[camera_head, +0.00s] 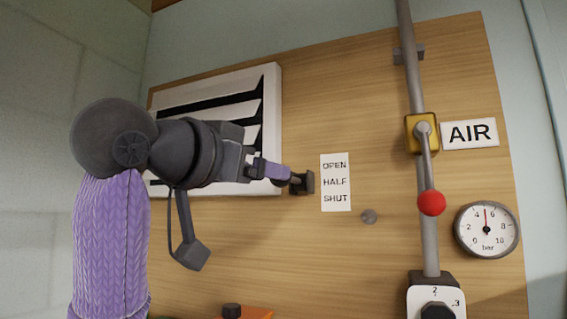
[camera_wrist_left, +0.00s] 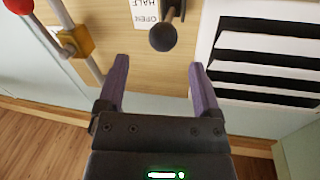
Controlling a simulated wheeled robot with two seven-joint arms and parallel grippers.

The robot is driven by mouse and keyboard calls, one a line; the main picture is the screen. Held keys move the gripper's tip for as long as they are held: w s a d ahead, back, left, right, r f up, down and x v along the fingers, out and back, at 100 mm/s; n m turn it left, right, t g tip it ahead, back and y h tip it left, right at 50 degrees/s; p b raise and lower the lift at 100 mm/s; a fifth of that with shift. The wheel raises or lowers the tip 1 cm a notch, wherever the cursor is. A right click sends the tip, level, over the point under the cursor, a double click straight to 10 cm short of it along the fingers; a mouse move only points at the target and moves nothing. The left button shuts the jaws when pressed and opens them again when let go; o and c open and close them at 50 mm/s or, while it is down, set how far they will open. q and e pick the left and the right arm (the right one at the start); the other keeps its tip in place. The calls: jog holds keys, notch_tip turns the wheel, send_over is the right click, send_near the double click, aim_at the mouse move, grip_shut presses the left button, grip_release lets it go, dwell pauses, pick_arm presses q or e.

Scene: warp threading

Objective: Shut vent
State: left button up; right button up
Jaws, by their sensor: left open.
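The vent (camera_head: 272,110) is a white frame with tilted slats and dark gaps between them, so it stands at least partly open. It also shows in the left wrist view (camera_wrist_left: 262,30). A dark lever with a round knob (camera_wrist_left: 163,38) sticks out between the vent and the OPEN/HALF/SHUT label (camera_head: 336,182); its dark block shows in the head view (camera_head: 307,182). I cannot tell exactly which word it stands at. My left gripper (camera_head: 283,173) is open, its purple fingers pointing at the wall. In the wrist view the knob lies ahead, between the fingers' lines. My right gripper is out of view.
Right of the label stand a grey pipe (camera_head: 407,60), a yellow valve (camera_head: 413,134) with a red-knobbed handle (camera_head: 431,203), and a pressure gauge (camera_head: 486,230). A grey stud (camera_head: 369,216) sits below the label. A numbered dial (camera_head: 436,300) and an orange box (camera_head: 258,314) are lower down.

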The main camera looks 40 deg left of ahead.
pick_arm(q)
jog(key=w, duration=0.3)
jog(key=w+a+p, duration=0.1)
jog(key=w, duration=0.1)
jog(key=shift+w+a+p, duration=0.15)
jog(key=shift+w+p, duration=0.15)
jog(key=shift+w, duration=0.3)
jog(key=shift+d, duration=0.2)
jog(key=shift+a+f, duration=0.1)
jog(key=shift+a, duration=0.05)
jog(key=c, duration=0.5)
grip_shut()
